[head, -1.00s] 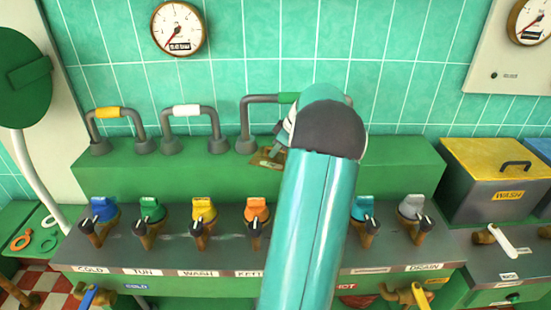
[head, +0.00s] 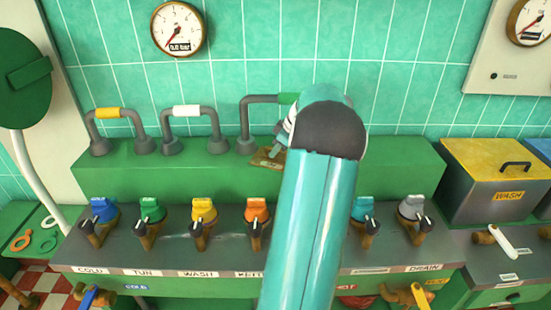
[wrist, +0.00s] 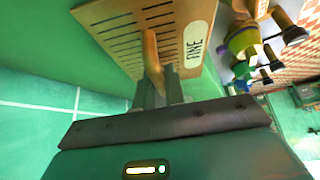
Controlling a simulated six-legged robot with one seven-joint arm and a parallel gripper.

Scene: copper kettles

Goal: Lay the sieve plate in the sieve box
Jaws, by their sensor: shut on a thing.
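The sieve plate (wrist: 172,20) fills the upper middle of the wrist view. It is a tan slotted plate with a white label reading FINE and an upright handle (wrist: 151,48). My gripper (wrist: 158,85) is shut on this handle. In the head view only a small brown part of the plate (head: 266,158) shows, by the green ledge left of my arm. There my gripper (head: 282,134) is largely covered by my own wrist. I cannot make out the sieve box in either view; my arm covers part of the ledge and counter.
The green ledge (head: 400,170) carries grey pipe loops (head: 187,110) left of my gripper. A row of coloured valves, such as the orange one (head: 257,212), stands in front. A yellow-lidded WASH box (head: 497,165) is at the right. The tiled wall is close behind.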

